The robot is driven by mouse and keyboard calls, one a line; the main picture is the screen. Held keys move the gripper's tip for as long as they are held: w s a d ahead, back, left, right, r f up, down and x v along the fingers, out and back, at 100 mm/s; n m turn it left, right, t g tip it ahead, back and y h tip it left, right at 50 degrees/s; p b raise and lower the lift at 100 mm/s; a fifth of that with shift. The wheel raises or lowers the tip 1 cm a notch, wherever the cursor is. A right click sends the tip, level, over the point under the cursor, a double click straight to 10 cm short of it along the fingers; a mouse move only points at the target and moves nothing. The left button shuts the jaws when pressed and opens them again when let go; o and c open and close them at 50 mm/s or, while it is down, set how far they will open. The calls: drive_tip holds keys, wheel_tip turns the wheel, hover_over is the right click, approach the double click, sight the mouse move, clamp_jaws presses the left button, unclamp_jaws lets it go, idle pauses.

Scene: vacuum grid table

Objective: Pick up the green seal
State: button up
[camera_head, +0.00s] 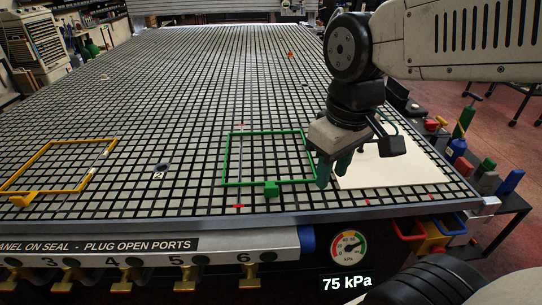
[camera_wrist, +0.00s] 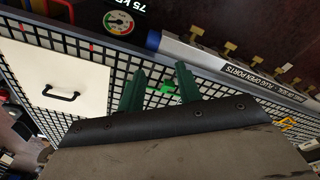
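The green seal (camera_head: 271,188) is a thin square green frame with a small block-like tab on its near edge. It lies flat on the black grid table (camera_head: 190,205), left of my gripper. My gripper (camera_head: 332,172) points down near the seal's right side, by the white panel's left edge. In the wrist view, the two dark green fingers of my gripper (camera_wrist: 160,78) stand apart with nothing held between them. A bright green part of the seal (camera_wrist: 166,88) shows between and beyond them. Most of the seal is hidden there.
A white panel (camera_head: 400,172) with a black handle (camera_wrist: 62,93) lies right of my gripper. A yellow frame (camera_head: 22,200) lies at the left. A small dark round piece (camera_head: 162,170) sits between the frames. A gauge (camera_head: 349,247) reads 75 kPa below the table edge.

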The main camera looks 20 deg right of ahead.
drive_tip(key=w+a+f+n, duration=0.2)
drive_tip(key=w+f+n, duration=0.35)
drive_tip(key=w, duration=0.55)
drive_tip(key=n+g, duration=0.1)
drive_tip(key=n, duration=0.4)
hover_over(271, 187)
wheel_tip(271, 187, down, 6)
drive_tip(key=shift+n, duration=0.35)
wheel_tip(271, 187, down, 8)
drive_tip(key=shift+f, duration=0.1)
clamp_jaws()
